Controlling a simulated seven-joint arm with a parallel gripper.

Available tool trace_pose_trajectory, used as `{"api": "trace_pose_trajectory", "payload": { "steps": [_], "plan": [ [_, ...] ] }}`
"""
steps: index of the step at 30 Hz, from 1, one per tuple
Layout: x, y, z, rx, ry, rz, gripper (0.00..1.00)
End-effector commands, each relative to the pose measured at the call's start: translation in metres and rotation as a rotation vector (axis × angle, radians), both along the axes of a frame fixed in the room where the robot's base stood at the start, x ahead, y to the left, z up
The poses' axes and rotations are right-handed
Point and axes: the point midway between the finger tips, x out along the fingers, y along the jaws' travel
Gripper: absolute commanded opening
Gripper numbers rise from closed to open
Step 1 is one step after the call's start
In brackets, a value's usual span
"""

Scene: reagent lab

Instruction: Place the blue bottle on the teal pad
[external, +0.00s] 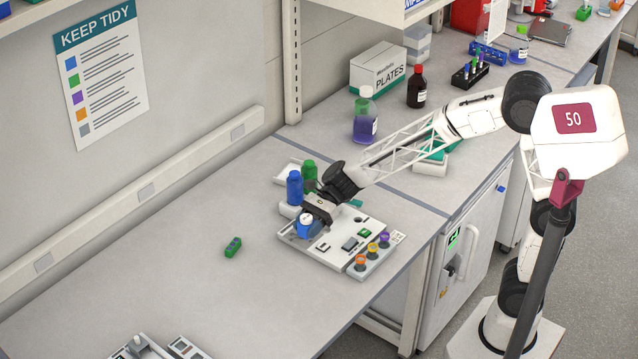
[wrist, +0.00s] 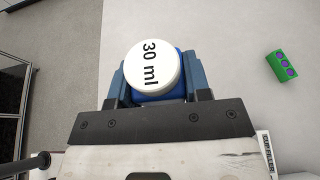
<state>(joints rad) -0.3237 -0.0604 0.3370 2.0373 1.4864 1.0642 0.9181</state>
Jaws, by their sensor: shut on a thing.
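My gripper (external: 307,226) is shut on a blue bottle with a white cap (external: 306,217), over the left end of a white equipment board. In the wrist view the cap reads "30 ml" and the bottle's blue body (wrist: 160,97) shows between the two blue-grey fingers. I cannot tell whether the bottle's base touches anything. Another blue bottle (external: 294,188), with a blue cap, stands just behind the gripper. A small teal patch (external: 355,203) shows beside my forearm; it may be the teal pad, mostly hidden.
A green bottle (external: 310,172) stands beside the blue-capped one. The white board (external: 330,250) carries small parts, with a rack of coloured vials (external: 372,258) at its right. A green block (external: 233,247) lies on the bench to the left, with clear bench around it.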

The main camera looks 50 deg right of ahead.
Motion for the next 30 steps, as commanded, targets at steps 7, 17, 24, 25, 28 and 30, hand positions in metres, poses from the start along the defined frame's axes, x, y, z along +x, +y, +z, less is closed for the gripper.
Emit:
{"api": "trace_pose_trajectory", "payload": {
  "steps": [7,17,24,25,28,30],
  "plan": [
    [0.029,-0.054,-0.001,0.000,0.000,-0.094,0.21],
    [0.060,-0.126,-0.003,0.001,-0.001,-0.213,0.21],
    [0.076,-0.180,-0.004,0.001,-0.001,-0.300,0.21],
    [0.078,-0.187,-0.004,0.001,-0.001,-0.311,0.21],
    [0.083,-0.210,-0.005,0.000,-0.001,-0.348,0.21],
    [0.087,-0.226,-0.005,0.000,-0.001,-0.373,0.21]
  ]
}}
